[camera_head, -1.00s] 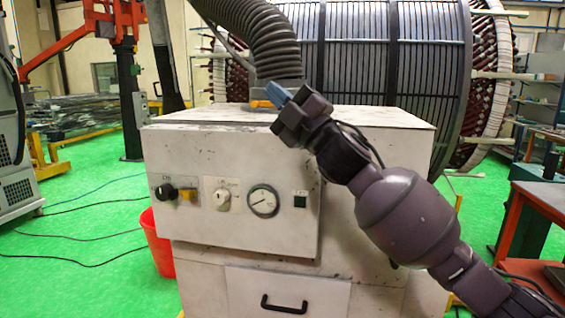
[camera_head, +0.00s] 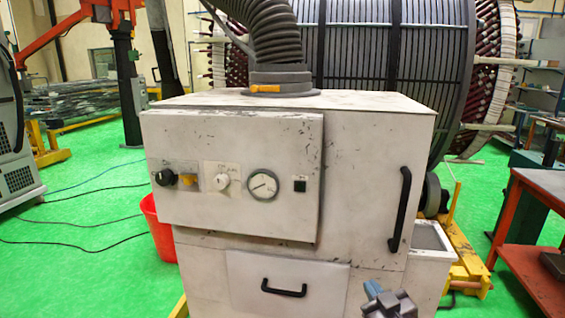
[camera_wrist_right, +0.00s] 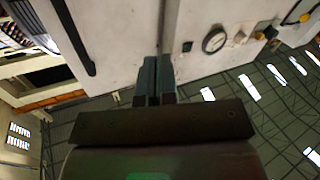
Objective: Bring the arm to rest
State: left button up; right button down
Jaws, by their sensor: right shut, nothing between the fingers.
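My right gripper (camera_head: 373,288) shows at the bottom edge of the head view, low in front of the white cabinet (camera_head: 370,150). Only its fingertips and part of its dark body are in frame. In the right wrist view its two blue-grey fingers (camera_wrist_right: 153,78) are together, with nothing between them. The white cabinet (camera_wrist_right: 140,40) fills the upper part of that view, beyond the fingers. I cannot see my left gripper in either view.
The cabinet has a black side handle (camera_head: 400,210), a drawer handle (camera_head: 284,289) and a gauge (camera_head: 262,186). A ribbed hose (camera_head: 275,40) rises from its top. A red bucket (camera_head: 158,228) stands left, a red table (camera_head: 540,190) right. Green floor (camera_head: 95,255) lies open at left.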

jog(key=s+d+f+m+g+h, duration=0.2)
jog(key=s+d+f, duration=0.2)
jog(key=s+f, duration=0.7)
jog(key=s+d+f+m+g+h, duration=0.2)
jog(key=s+d+f+g, duration=0.1)
jog(key=s+f, duration=0.8)
jog(key=shift+s+d+g, duration=0.3)
jog(key=shift+s+d, duration=0.45)
jog(key=shift+s, duration=0.4)
